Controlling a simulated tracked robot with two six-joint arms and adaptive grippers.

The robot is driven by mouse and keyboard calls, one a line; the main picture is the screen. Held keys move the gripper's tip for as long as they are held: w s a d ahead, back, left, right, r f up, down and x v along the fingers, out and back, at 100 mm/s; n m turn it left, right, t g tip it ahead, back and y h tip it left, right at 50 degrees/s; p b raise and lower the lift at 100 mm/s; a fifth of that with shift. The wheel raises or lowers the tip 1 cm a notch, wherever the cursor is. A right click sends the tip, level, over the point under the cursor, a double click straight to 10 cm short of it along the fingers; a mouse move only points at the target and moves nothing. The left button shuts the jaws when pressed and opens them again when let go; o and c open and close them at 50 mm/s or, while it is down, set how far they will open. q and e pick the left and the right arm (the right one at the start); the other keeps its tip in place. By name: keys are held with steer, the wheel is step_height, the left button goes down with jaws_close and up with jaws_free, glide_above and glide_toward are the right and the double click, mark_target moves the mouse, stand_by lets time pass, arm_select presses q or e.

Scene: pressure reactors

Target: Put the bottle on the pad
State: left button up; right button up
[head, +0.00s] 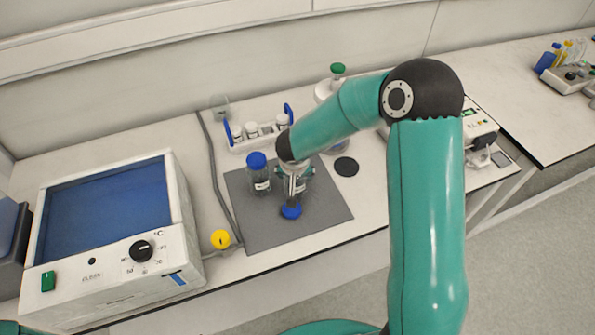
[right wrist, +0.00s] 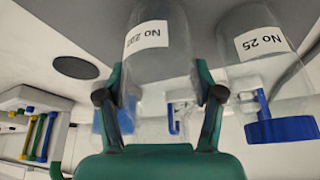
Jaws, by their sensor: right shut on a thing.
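A clear bottle labelled No 202 (right wrist: 150,50) is between the fingers of my right gripper (right wrist: 160,95), which is shut on it. In the head view my right gripper (head: 293,184) and the bottle are over the grey mat; the wrist and fingers hide most of the bottle. I cannot tell whether its base touches the mat. The round black pad (head: 346,166) lies bare on the bench, right of the gripper; it also shows in the right wrist view (right wrist: 76,67). My left gripper is not in view.
A blue-capped bottle (head: 258,176), labelled No 25 (right wrist: 262,43), stands close left of the held one. A blue cap (head: 291,211) shows just below the gripper. A vial rack (head: 262,135) stands behind the grey mat (head: 310,227). A blue-topped bath (head: 110,235) stands left.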

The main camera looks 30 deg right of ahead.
steer(key=shift+f, duration=0.15)
steer(key=o, duration=1.4)
